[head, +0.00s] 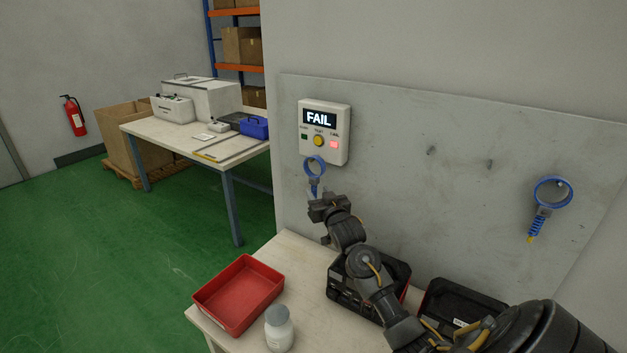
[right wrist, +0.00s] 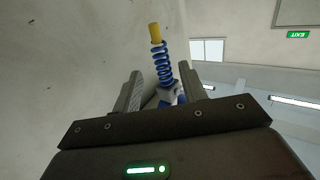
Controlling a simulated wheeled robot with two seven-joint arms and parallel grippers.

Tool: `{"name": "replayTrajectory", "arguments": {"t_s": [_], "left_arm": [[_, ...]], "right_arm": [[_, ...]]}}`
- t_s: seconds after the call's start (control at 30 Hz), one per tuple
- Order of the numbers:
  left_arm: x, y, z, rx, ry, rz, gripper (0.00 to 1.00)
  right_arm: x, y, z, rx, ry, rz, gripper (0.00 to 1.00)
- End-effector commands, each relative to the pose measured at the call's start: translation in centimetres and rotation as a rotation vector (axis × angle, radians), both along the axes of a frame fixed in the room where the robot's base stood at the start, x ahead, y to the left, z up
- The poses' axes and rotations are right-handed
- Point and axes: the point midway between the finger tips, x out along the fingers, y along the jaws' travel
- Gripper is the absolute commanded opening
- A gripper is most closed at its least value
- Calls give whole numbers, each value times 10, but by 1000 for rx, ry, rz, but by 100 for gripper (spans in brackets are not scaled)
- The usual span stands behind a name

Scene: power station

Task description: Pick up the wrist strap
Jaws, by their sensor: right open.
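A blue wrist strap (head: 315,165) with a round band hangs on the grey wall panel, just below the tester box. My right gripper (head: 327,204) is directly below its band, with open jaws. In the right wrist view, the strap's blue coil (right wrist: 163,66) and yellow end show between and beyond the two open fingers (right wrist: 161,80). The band is partly hidden behind the gripper body there, and I cannot tell if the fingers touch the strap. A second blue wrist strap (head: 551,193) hangs farther right on the panel. My left gripper is not in view.
The tester box (head: 324,132) reads FAIL with a red light. On the bench below are a red tray (head: 239,295), a grey-white bottle (head: 279,329) and black cases (head: 463,305). My right arm passes above the cases. Open green floor lies left.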

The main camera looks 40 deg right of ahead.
Motion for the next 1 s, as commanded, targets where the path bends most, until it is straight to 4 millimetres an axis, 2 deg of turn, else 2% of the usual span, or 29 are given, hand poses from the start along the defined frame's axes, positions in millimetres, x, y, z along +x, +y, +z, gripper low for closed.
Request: {"name": "replayTrajectory", "arguments": {"t_s": [0.17, 0.33, 0.5, 0.77, 0.83, 1.0], "left_arm": [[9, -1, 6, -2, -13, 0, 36], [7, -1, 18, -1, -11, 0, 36], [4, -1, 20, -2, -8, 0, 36], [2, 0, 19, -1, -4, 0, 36], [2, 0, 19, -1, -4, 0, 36], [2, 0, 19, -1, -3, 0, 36]], "right_arm": [[8, 0, 2, 1, 0, 2, 42], [32, -4, 2, 2, 0, 1, 42], [48, -10, -1, 0, 1, 1, 42], [51, -11, -2, 0, 0, 2, 42], [51, -11, -2, 0, 0, 2, 37], [51, -11, -2, 0, 0, 1, 15]]}}
